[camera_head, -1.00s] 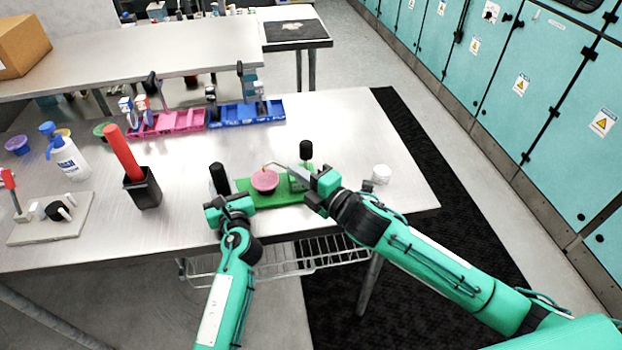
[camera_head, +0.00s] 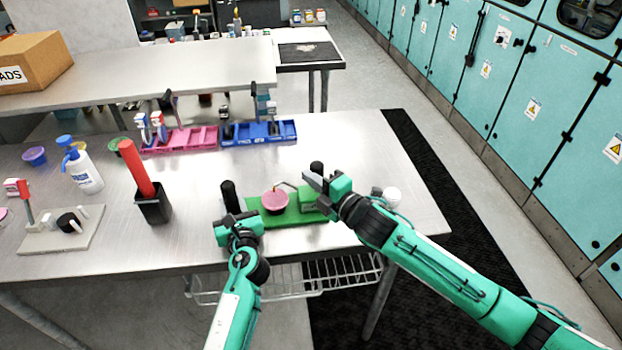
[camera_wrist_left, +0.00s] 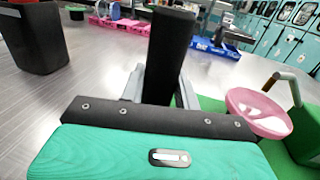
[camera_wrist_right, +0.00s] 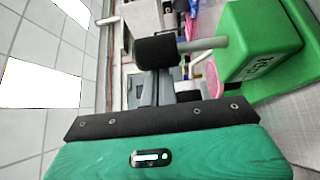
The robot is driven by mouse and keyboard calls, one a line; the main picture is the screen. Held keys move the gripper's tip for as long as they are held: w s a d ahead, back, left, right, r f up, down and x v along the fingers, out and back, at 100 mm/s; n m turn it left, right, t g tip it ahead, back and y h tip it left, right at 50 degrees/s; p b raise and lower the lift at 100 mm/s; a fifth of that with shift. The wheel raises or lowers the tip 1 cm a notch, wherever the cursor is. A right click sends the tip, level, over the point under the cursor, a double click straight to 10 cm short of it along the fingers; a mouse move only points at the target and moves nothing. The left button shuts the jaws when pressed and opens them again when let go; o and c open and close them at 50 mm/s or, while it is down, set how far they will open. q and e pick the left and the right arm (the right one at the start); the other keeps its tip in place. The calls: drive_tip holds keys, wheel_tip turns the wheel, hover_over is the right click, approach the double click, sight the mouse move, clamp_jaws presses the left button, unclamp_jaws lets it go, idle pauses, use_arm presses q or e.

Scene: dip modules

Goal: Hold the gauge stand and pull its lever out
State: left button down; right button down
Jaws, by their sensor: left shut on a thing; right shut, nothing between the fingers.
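The gauge stand is a green base (camera_head: 288,217) on the steel table. It carries a pink round cup (camera_head: 275,201) with a thin bent rod, and a green block (camera_head: 308,200). A black upright post (camera_head: 230,197) stands at its left end. My left gripper (camera_head: 236,222) is shut on this post, which shows large in the left wrist view (camera_wrist_left: 168,50). A grey rod with a black knob (camera_wrist_right: 170,48), seemingly the lever, rises from the green block (camera_wrist_right: 262,40). My right gripper (camera_head: 318,183) is shut and empty close to the knob; contact cannot be told.
A black holder (camera_head: 154,205) with a red bar stands left of the stand. A white bottle (camera_head: 84,172) and a grey plate with a red lever (camera_head: 62,235) are further left. Pink (camera_head: 180,141) and blue (camera_head: 258,133) trays lie behind. A white round item (camera_head: 391,195) is at right.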

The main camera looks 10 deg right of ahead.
drive_tip(key=shift+d+m+t+y, duration=0.3)
drive_tip(key=shift+d+m, duration=0.1)
drive_tip(key=shift+m, duration=0.2)
drive_tip(key=shift+d+m+t, duration=0.4)
drive_tip(key=shift+d+m, duration=0.1)
drive_tip(key=shift+m, duration=0.3)
drive_tip(key=d+m+t, duration=0.2)
drive_tip(key=m, duration=0.1)
drive_tip(key=shift+f, duration=0.2)
drive_tip(key=shift+d+f+m+t, duration=0.25)
drive_tip(key=shift+d+m+t, duration=0.05)
drive_tip(key=shift+d+m, duration=0.4)
drive_tip(key=shift+d, duration=0.1)
